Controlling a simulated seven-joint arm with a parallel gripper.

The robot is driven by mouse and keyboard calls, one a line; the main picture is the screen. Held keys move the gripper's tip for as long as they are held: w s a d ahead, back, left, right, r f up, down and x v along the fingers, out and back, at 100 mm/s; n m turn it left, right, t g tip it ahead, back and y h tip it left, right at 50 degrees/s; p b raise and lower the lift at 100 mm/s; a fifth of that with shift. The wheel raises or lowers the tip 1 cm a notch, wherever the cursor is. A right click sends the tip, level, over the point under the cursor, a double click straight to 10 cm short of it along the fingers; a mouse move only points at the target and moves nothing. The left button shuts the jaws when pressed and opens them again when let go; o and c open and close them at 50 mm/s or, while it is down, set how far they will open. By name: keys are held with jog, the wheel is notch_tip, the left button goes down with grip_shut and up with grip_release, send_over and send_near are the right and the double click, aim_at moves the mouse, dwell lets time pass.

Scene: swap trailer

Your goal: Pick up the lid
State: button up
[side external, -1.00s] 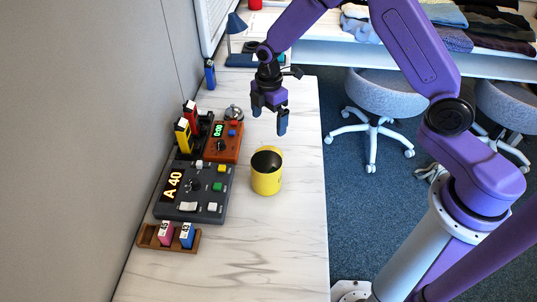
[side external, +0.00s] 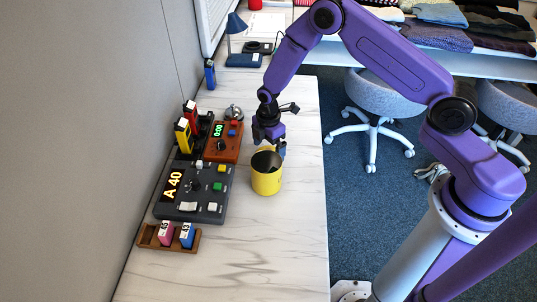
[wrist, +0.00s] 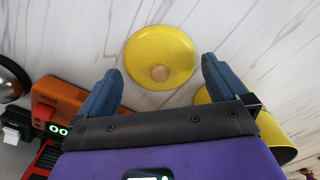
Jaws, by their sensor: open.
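The lid (wrist: 160,52) is a round yellow disc with a small wooden knob, seen in the wrist view just beyond and between my fingertips. My gripper (side external: 271,147) is open and empty, low over the table at the far side of the yellow canister (side external: 267,182). In the wrist view my gripper (wrist: 163,72) has its two blue fingers spread apart, with the lid's disc in the gap ahead. The canister (wrist: 272,135) stands open at the lower right there, partly hidden by my gripper.
An orange box (side external: 226,148) with a green display and a dark control panel (side external: 207,207) stand to the left. A wooden holder (side external: 150,241) with pink and blue pieces lies in front. The white table's near right part is clear.

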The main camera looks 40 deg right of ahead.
jog(key=shift+f, duration=0.45)
jog(key=c, duration=1.1)
jog(key=shift+s+f, duration=0.1)
